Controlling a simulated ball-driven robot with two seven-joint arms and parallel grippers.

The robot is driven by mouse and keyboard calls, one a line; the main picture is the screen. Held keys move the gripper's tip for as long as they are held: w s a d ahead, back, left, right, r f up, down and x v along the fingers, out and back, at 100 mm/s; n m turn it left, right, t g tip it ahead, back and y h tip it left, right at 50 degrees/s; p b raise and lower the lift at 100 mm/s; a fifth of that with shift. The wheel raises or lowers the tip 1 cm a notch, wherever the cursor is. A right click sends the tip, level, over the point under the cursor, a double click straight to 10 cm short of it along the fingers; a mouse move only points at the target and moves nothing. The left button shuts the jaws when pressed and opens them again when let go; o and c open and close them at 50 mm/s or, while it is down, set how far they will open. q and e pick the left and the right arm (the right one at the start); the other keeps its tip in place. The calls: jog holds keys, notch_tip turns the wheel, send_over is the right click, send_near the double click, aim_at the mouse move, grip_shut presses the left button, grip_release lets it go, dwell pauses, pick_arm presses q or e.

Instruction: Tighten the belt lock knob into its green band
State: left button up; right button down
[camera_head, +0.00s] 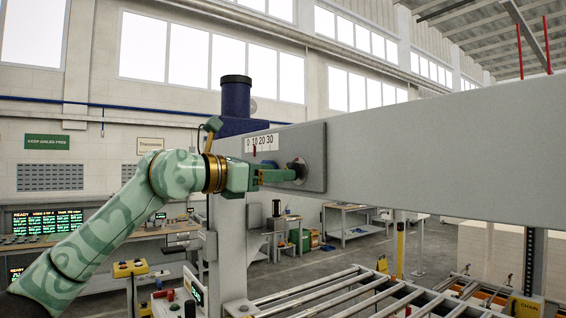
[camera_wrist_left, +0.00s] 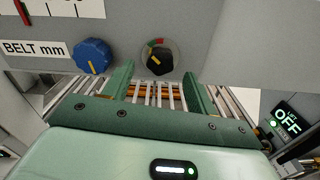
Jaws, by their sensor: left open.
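The belt lock knob (camera_wrist_left: 159,61) is black with a yellow mark and sits on a round dial on the grey panel. The dial's coloured band (camera_wrist_left: 154,43) shows red and green along its upper edge. The yellow mark's exact reading is too small to tell. My left gripper (camera_wrist_left: 156,80) is open, its two green fingers spread below and to either side of the knob. In the head view my left gripper (camera_head: 284,176) is at the panel, close to the knob's round dial (camera_head: 299,168). I cannot tell whether it touches. My right gripper is in neither view.
A blue knob (camera_wrist_left: 93,57) sits left of the lock knob, beside a "BELT mm" label (camera_wrist_left: 33,48). A scale (camera_head: 262,143) with a red pointer is above. A long grey beam (camera_head: 440,150) extends right, over a roller conveyor (camera_head: 350,292). An OFF display (camera_wrist_left: 287,119) stands at right.

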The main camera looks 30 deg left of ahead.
pick_arm(q)
jog(key=shift+p+x, duration=0.35)
jog(key=shift+x, duration=1.15)
jog(key=c, duration=1)
jog(key=shift+m, duration=1.1)
jog(key=o, duration=1)
jog(key=shift+s+a, duration=0.1)
